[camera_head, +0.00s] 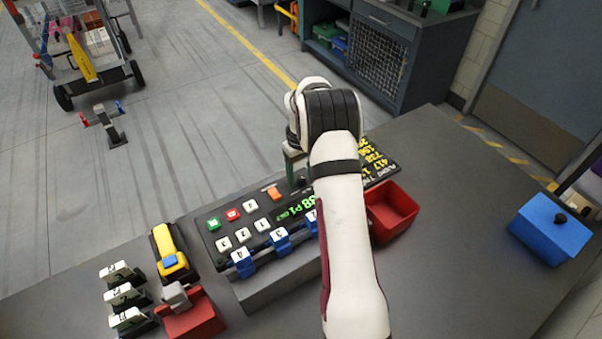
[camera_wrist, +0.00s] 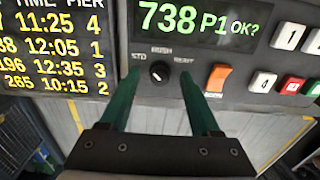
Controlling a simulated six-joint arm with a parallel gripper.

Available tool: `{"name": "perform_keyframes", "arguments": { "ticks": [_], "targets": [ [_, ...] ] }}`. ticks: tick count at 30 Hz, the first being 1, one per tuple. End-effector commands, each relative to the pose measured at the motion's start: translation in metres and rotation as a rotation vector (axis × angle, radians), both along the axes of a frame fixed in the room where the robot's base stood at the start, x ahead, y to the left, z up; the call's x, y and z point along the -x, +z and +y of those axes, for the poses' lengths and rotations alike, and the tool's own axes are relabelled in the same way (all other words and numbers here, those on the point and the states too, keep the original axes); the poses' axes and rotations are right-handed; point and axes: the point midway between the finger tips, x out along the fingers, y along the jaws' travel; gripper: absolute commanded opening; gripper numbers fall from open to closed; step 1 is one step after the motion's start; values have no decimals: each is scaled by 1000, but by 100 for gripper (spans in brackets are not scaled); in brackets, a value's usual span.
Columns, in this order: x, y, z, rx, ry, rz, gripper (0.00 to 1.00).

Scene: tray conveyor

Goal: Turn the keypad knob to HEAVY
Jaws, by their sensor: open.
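The black keypad knob (camera_wrist: 159,72) sits on the dark keypad panel (camera_wrist: 150,48), with STD at its left, another label above it and HEAVY at its right. It has a small white mark, but I cannot tell clearly which label it points to. My gripper (camera_wrist: 162,84) is open, its two green fingers on either side of the knob with gaps showing. In the head view my gripper (camera_head: 295,162) is over the far side of the keypad panel (camera_head: 215,222), partly hidden by my arm.
The panel display (camera_wrist: 198,22) reads 738 P1 OK?. An orange switch (camera_wrist: 218,80) is close right of the knob. A timetable board (camera_wrist: 50,45) adjoins at left. In the head view are a red bin (camera_head: 392,210), a blue box (camera_head: 552,232) and a yellow device (camera_head: 170,250).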

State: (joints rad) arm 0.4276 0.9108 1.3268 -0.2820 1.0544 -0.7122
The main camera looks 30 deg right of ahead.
Motion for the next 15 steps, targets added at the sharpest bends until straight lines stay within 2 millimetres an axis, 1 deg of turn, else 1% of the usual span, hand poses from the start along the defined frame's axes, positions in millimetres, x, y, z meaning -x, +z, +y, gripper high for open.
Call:
{"name": "perform_keyframes", "arguments": {
  "ticks": [2, 3, 8, 12, 15],
  "targets": [
    [0, 0, 0, 0, 0, 0, 62],
    [0, 0, 0, 0, 0, 0, 55],
    [0, 1, 0, 0, 0, 0, 26],
    [0, 1, 0, 0, 0, 0, 1],
    [0, 1, 0, 0, 0, 0, 0]
  ]
}}
